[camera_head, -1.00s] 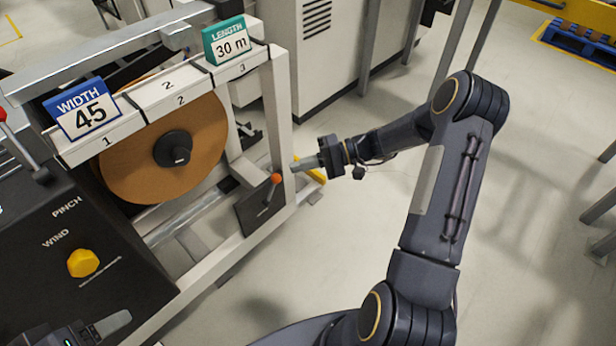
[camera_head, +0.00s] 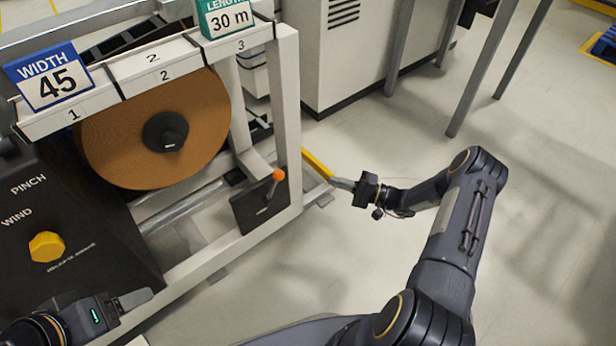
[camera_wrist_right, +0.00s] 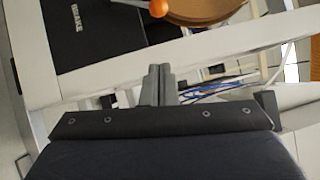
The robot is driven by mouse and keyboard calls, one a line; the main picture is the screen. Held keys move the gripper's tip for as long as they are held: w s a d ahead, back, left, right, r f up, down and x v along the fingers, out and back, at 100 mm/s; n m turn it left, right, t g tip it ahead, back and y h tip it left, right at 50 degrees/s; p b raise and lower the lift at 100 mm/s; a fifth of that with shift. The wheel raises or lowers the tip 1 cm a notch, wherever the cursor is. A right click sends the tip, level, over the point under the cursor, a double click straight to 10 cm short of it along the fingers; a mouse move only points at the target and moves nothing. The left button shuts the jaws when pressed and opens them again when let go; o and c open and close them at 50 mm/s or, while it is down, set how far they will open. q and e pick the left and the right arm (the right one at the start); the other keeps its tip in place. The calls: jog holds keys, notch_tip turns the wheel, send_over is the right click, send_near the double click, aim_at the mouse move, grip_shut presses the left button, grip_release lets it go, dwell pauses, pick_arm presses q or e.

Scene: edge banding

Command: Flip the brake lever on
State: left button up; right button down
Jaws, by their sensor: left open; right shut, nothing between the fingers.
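The brake lever (camera_head: 274,183) has an orange ball knob and stands on a dark plate (camera_head: 262,208) at the lower right of the machine frame. In the right wrist view the orange knob (camera_wrist_right: 158,8) shows at the top edge, with the black plate marked BRAKE (camera_wrist_right: 85,35) beside it. My right gripper (camera_head: 338,182) is shut and empty, to the right of the lever and apart from it, outside the frame post. Its closed fingers (camera_wrist_right: 159,84) show in the right wrist view. My left gripper (camera_head: 135,299) is open at the lower left, partly seen, far from the lever.
A brown roll (camera_head: 155,130) sits on the machine behind the lever. A white frame post (camera_head: 288,115) stands between my right gripper and the roll. A black panel with a yellow knob (camera_head: 47,246) is at the left. Open floor (camera_head: 520,220) lies to the right.

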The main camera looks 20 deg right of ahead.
aim_at(273, 188)
jog(key=s+a+b+x, duration=0.1)
jog(key=s+b+x, duration=0.1)
jog(key=x, duration=1)
jog(key=shift+a+r, duration=0.3)
jog(key=shift+a, duration=0.3)
jog(key=shift+r, duration=0.1)
